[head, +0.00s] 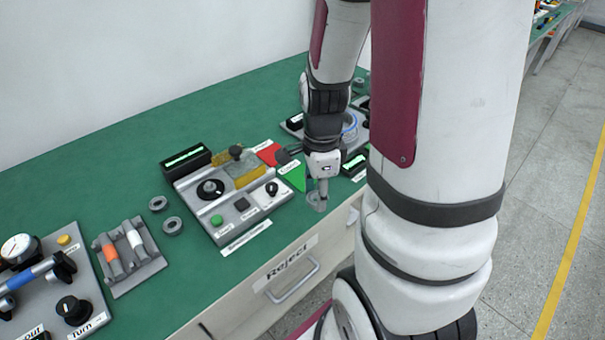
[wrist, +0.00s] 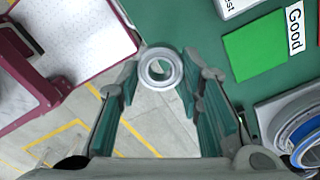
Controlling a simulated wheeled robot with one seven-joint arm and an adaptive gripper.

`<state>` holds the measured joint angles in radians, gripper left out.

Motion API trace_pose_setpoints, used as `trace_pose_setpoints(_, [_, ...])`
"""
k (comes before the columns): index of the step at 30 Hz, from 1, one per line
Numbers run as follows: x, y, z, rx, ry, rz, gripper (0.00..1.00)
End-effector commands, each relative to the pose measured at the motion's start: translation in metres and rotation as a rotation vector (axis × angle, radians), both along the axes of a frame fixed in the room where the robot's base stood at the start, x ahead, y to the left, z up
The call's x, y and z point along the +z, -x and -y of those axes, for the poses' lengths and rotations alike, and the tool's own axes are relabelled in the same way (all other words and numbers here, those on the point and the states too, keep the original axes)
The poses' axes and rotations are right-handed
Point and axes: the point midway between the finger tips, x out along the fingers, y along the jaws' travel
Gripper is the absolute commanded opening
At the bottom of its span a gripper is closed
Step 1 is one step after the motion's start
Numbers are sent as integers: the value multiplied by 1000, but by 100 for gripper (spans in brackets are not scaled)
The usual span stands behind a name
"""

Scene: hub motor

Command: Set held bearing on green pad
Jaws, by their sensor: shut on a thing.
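My gripper (wrist: 160,72) is shut on a grey ring-shaped bearing (wrist: 147,69), held between its fingertips in the wrist view. The green pad (wrist: 255,46) lies flat on the table to the upper right in the wrist view, bare where visible, beside a "Good" label (wrist: 295,30). In the head view the green pad (head: 298,178) is partly hidden by my arm.
A red pad (head: 268,153) lies behind the green one. A device panel (head: 222,190) stands to the left, with two loose rings (head: 172,226) beyond it. A ringed fixture (wrist: 300,125) stands right in the wrist view. A "Reject" drawer (head: 290,278) is below the edge.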

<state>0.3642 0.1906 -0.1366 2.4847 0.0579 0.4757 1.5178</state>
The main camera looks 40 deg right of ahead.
Motion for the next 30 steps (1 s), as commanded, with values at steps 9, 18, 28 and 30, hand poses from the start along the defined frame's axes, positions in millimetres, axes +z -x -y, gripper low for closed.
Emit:
trace_pose_setpoints(9, [-9, -71, 38, 1, 0, 0, 5])
trace_pose_setpoints(18, [-12, -113, 60, 3, 0, 0, 5])
trace_pose_setpoints(28, [-41, -116, 61, 3, -1, -3, 5])
trace_pose_setpoints(30, [-47, -115, 61, 2, -1, -3, 5])
